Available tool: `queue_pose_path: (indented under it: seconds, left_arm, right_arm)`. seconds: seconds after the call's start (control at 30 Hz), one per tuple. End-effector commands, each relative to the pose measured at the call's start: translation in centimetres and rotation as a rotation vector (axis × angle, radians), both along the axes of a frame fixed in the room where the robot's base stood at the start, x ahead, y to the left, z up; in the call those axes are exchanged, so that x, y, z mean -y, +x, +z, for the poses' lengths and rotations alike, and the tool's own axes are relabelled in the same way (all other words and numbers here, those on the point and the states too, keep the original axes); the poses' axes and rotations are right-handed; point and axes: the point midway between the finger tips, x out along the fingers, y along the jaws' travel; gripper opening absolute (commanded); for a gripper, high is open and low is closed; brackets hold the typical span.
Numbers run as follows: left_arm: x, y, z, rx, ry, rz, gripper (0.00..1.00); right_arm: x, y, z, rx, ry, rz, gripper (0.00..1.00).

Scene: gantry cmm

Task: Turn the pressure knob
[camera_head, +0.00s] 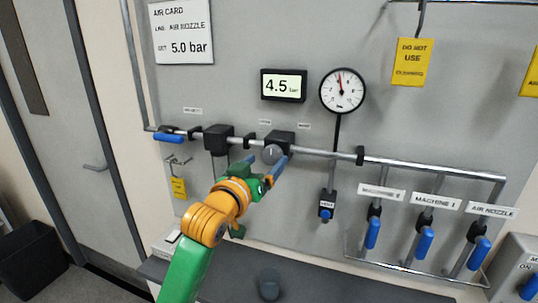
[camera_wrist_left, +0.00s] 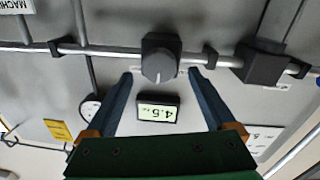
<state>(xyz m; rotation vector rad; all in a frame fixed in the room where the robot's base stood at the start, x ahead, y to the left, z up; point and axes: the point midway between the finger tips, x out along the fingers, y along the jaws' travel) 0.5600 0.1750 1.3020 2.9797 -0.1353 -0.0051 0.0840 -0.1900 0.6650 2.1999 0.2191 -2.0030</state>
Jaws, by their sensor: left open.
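The grey round pressure knob (camera_head: 272,154) sits on a black regulator block on the pipe. In the left wrist view, upside down, the knob (camera_wrist_left: 159,67) shows a pale line on its face. My left gripper (camera_head: 266,163) is open in front of it. Its blue fingertips (camera_wrist_left: 160,73) stand either side of the knob, with gaps to it in the picture; I cannot tell how deep they reach. The display (camera_head: 284,86) reads 4.5. The card (camera_head: 181,31) says set 5.0 bar. My right gripper is not in view.
A round gauge (camera_head: 342,91) hangs right of the display. Another black block (camera_head: 218,138) sits left on the same pipe. Blue-handled valves (camera_head: 425,242) are at lower right, and a blue lever (camera_head: 170,138) is at far left. A dark bench top (camera_head: 330,285) lies below.

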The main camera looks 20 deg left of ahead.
Motion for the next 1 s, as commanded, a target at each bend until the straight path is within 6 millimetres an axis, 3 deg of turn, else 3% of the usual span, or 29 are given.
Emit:
queue_pose_path:
  seconds: [0.03, 0.2, 0.53, 0.83, 1.0]
  left_arm:
    - [0.1, 0.8, 0.4, -0.004, 0.000, 0.000, 0.89]
    - [0.3, 2.6, 0.2, -0.002, 0.002, 0.000, 0.89]
    - [0.3, 3.0, -0.1, -0.002, 0.002, 0.000, 0.86]
    - [0.3, 3.0, -0.1, -0.002, 0.002, 0.000, 0.05]
    - [0.3, 3.0, -0.1, -0.002, 0.014, 0.000, 0.03]
  right_arm:
    - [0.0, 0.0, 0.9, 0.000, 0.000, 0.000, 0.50]
    - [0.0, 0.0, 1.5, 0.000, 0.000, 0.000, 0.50]
    - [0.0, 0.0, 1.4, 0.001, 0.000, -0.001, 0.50]
    - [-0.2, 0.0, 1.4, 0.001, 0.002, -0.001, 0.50]
    - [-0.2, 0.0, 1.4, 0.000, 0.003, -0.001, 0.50]
